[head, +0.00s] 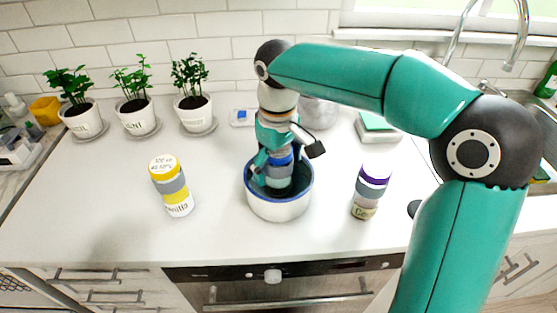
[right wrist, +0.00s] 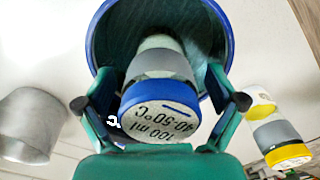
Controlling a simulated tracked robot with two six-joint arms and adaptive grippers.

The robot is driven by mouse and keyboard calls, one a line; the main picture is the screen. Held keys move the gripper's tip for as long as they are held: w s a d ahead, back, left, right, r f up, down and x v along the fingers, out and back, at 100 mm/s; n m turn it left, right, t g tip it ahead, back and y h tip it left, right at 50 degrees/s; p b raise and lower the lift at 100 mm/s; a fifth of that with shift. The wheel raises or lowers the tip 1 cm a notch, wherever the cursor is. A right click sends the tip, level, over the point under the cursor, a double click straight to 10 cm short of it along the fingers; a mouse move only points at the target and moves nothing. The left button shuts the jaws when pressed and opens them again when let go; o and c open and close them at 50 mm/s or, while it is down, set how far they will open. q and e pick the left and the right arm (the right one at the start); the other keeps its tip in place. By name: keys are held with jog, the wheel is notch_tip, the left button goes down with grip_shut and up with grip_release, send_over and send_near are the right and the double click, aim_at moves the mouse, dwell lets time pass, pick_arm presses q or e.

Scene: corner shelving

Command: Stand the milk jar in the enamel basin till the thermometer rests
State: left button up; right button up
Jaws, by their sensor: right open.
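The white enamel basin (head: 278,208) with a blue rim stands on the counter in the head view; its rim also shows in the right wrist view (right wrist: 231,45). A jar with a blue lid (right wrist: 160,103), marked "100 ml 40-50°C", stands inside the basin. My right gripper (right wrist: 158,88) is open, with one finger on each side of this jar and gaps showing. In the head view the gripper (head: 275,172) reaches down into the basin and partly hides the jar. A small white device with a blue display (head: 242,116), perhaps the thermometer, lies behind the basin. My left gripper is out of view.
A yellow-lidded jar (head: 171,186) stands left of the basin and a purple-lidded jar (head: 369,191) right of it. Several potted plants (head: 136,113) line the back left. A grey cylinder (head: 318,113) stands behind my right arm. The front left counter is clear.

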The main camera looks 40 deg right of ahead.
notch_tip(320, 180, up, 12)
jog(key=shift+p, duration=1.15)
jog(key=shift+s, duration=0.1)
